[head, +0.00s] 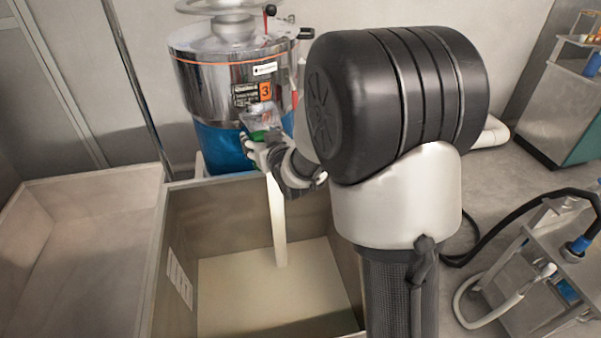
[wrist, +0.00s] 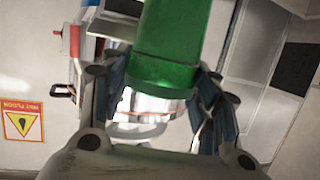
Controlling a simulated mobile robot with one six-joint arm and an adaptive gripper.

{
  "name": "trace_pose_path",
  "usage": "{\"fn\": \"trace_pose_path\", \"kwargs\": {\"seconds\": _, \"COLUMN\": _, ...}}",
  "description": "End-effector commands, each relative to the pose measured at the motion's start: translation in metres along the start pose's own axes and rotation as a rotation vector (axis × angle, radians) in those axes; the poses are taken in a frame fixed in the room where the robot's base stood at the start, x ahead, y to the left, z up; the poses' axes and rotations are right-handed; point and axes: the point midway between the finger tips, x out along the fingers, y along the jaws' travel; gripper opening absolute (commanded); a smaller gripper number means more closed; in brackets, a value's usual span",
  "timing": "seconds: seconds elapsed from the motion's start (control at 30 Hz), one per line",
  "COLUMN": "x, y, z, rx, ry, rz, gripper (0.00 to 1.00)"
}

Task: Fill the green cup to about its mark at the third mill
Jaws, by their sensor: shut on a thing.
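The green cup (wrist: 170,45) is between my gripper's fingers (wrist: 160,90) in the wrist view, and they are shut on it. In the head view my gripper (head: 259,147) is in front of the third mill (head: 215,72), a steel drum with an orange "3" label and a blue lower part. Only a small green bit of the cup (head: 258,135) shows there, below a clear, shiny piece (head: 262,116). The cup's mark and its fill level are hidden. A pale column (head: 277,225), like a falling stream, runs from below my gripper into the bin.
The open bin (head: 180,235) stands below, with a pale floor or contents. Another open bin (head: 75,205) is at the left. A metal cart (head: 540,255) with hoses is at the lower right, and a steel cabinet (head: 560,110) stands behind it.

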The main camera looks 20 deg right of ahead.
Motion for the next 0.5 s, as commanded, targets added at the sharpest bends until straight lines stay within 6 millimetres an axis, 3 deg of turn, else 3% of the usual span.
{"fn": "trace_pose_path", "kwargs": {"seconds": 0.17, "x": 0.014, "y": 0.013, "z": -0.004, "rx": 0.0, "ry": 0.0, "rz": 0.002, "gripper": 0.33}}
{"fn": "trace_pose_path", "kwargs": {"seconds": 0.33, "x": 0.026, "y": 0.025, "z": -0.009, "rx": 0.002, "ry": 0.002, "rz": 0.004, "gripper": 0.19}}
{"fn": "trace_pose_path", "kwargs": {"seconds": 0.4, "x": 0.031, "y": 0.03, "z": -0.011, "rx": 0.0, "ry": 0.002, "rz": 0.004, "gripper": 0.08}}
{"fn": "trace_pose_path", "kwargs": {"seconds": 0.5, "x": 0.039, "y": 0.036, "z": -0.014, "rx": 0.001, "ry": 0.004, "rz": 0.005, "gripper": 0.09}}
